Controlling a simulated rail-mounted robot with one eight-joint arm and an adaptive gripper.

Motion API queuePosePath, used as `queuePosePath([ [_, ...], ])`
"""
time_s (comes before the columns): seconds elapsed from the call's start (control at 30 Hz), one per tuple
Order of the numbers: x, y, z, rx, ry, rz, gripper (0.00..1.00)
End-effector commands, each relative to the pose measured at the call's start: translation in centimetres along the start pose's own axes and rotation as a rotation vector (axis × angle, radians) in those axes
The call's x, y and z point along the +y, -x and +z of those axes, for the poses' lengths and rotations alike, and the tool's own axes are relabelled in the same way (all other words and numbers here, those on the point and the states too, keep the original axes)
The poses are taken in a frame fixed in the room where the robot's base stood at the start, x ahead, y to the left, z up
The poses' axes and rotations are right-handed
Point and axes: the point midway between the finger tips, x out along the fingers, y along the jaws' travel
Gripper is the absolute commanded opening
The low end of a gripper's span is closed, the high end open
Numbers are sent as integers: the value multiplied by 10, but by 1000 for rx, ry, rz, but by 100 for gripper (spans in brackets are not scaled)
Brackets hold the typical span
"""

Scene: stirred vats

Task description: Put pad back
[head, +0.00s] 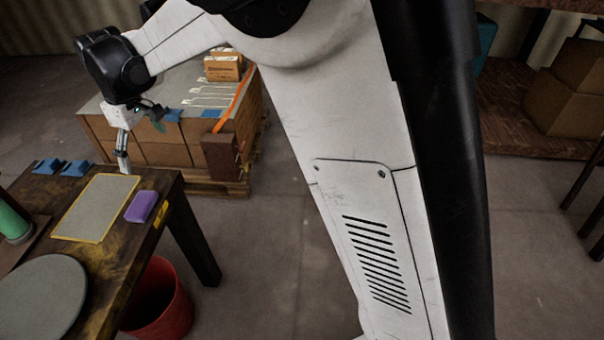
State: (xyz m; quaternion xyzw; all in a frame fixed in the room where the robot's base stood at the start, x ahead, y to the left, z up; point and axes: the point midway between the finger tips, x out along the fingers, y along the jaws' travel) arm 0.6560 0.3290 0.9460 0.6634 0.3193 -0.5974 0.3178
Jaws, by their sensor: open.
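A purple pad (141,207) lies on the dark worktable near its right edge. It is just right of a grey rectangular mat with a yellow border (97,208) and apart from it. My gripper (123,164) points down by the table's far right corner, beyond the mat and the pad. It is open, with nothing seen between its fingers. The fingers are small in this view, and their exact height above the table cannot be told.
Two blue blocks (74,168) sit at the table's far edge. A green cylinder (12,220) and a round grey disc (43,295) are at the left. A red bucket (160,308) stands on the floor beside the table. Stacked cartons (160,154) stand behind my gripper.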

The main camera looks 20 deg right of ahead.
Motion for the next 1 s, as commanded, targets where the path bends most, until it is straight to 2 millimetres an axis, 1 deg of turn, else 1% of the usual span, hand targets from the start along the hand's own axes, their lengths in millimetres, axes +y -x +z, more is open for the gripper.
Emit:
queuePosePath([
  [0.03, 6, 14, 18, 16, -34, 10, 97],
  [0.17, 19, 43, 59, 58, -121, 35, 97],
  [0.2, 22, 51, 72, 71, -147, 43, 97],
  [0.33, 28, 75, 115, 114, -234, 69, 97],
  [0.47, 30, 94, 158, 156, -318, 95, 97],
  [0.5, 30, 98, 172, 170, -344, 103, 97],
  [0.57, 29, 104, 192, 190, -384, 115, 97],
  [0.6, 28, 108, 206, 204, -410, 124, 97],
  [0.77, 22, 118, 258, 258, -513, 157, 97],
  [0.8, 19, 119, 271, 270, -539, 165, 97],
  [1.0, 4, 117, 332, 340, -666, 207, 97],
])
